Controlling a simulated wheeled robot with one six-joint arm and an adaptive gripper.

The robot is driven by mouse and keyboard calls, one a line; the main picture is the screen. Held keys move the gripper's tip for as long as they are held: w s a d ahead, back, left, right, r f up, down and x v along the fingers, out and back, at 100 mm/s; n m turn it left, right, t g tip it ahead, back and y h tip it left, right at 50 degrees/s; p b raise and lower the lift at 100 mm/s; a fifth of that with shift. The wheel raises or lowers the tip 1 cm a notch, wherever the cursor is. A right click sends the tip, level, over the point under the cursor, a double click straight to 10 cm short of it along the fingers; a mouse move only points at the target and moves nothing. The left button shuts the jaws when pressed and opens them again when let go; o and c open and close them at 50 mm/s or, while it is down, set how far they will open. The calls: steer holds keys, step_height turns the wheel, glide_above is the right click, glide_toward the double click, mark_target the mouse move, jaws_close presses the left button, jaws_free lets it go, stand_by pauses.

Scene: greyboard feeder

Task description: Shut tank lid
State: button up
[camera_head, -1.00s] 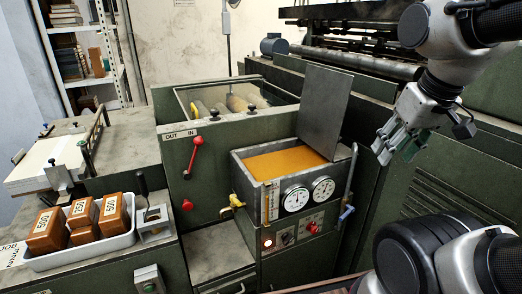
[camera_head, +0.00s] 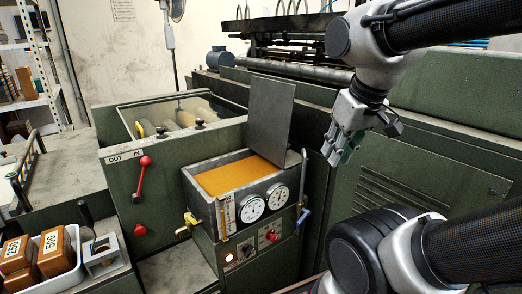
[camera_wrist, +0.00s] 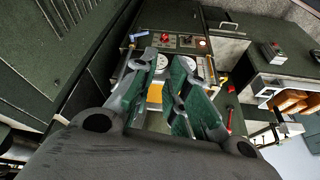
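The tank (camera_head: 203,208) is an open grey metal box with orange liquid (camera_head: 240,176) in it. Its lid (camera_head: 270,120) is a flat dark grey plate standing up at the tank's back right edge, so the tank is open. My gripper (camera_head: 338,158) hangs in the air to the right of the lid, pointing down, apart from lid and tank. Its green-padded fingers are apart with nothing between them. In the wrist view, the orange liquid (camera_wrist: 155,93) shows beyond the fingers; the lid cannot be made out there.
Two dials (camera_head: 251,208) and a blue-handled lever (camera_head: 303,216) are on the tank's front and right side. A yellow tap (camera_head: 187,225) sticks out at left. A red lever (camera_head: 144,178) stands on the green cabinet. A tray of brown blocks (camera_head: 55,252) is at lower left.

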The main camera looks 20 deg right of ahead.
steer(key=shift+w+r, duration=0.2)
steer(key=shift+r, duration=0.05)
jaws_close()
steer(key=w+d+r+m+g+h, duration=0.1)
steer(key=w+d+r+m, duration=0.35)
steer(key=w, duration=0.65)
steer(key=w+d+r+m+g+h, duration=0.1)
steer(key=w+r+m+h, duration=0.1)
steer(key=w+r+m, duration=0.7)
steer(key=w+d+r+m+g+h, duration=0.1)
steer(key=w+d+r+m, duration=0.15)
steer(key=w, duration=1.15)
step_height(320, 180, down, 9)
steer(key=shift+d+n+h, duration=0.25)
steer(key=shift+n+h, duration=0.05)
steer(key=shift+r, duration=0.1)
